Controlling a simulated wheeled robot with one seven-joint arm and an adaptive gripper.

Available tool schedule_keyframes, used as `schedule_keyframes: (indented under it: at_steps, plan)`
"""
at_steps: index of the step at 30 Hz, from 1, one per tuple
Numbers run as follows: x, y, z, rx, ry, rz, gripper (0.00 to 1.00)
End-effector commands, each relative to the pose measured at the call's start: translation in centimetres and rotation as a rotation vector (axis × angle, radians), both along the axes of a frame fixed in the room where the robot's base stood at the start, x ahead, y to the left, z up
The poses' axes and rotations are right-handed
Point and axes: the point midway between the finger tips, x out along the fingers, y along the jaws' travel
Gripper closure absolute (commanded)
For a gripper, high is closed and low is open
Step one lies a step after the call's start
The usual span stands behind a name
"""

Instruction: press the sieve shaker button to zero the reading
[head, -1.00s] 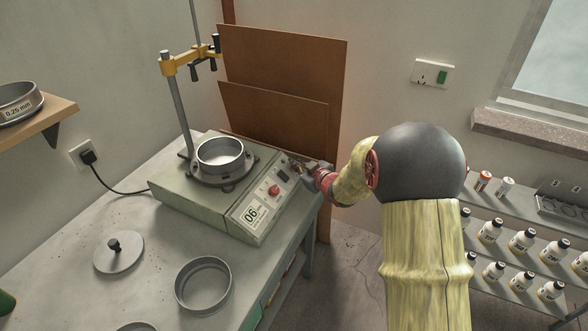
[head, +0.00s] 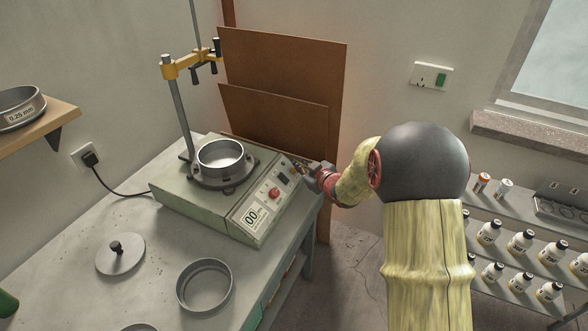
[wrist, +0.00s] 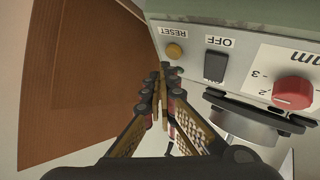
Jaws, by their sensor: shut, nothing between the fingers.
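The sieve shaker (head: 185,208) is a grey-green box on the bench with a sieve (head: 221,155) on top. Its front display (head: 250,217) reads 00. The wrist view shows its panel with a yellow button (wrist: 174,51) labelled RESET, a black rocker switch (wrist: 215,66) labelled OFF and a red knob (wrist: 293,92). My gripper (wrist: 164,68) is shut and empty, its fingertips right beside the yellow button; I cannot tell whether they touch it. In the head view my gripper (head: 304,170) is at the panel's right end and hides the button.
A round lid (head: 121,257) and an empty sieve ring (head: 204,287) lie on the bench in front of the shaker. A clamp stand (head: 180,110) rises behind it. Brown boards (head: 285,75) lean on the wall near my gripper. A bottle shelf (head: 510,275) stands at right.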

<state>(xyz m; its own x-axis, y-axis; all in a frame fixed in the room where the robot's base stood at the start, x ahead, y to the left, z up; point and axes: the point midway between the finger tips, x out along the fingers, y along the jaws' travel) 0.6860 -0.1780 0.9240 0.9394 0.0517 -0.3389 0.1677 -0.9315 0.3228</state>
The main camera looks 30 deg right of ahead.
Motion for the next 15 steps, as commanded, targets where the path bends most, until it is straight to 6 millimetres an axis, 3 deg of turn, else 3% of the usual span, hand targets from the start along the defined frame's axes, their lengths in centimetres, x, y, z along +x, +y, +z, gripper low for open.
schedule_keyframes:
  at_steps: [8, 15]
  plan:
    - [0.0, 0.0, 0.0, 0.0, 0.0, 0.0, 1.0]
    - [-0.6, -0.5, 1.5, -0.001, 0.0, 0.0, 1.0]
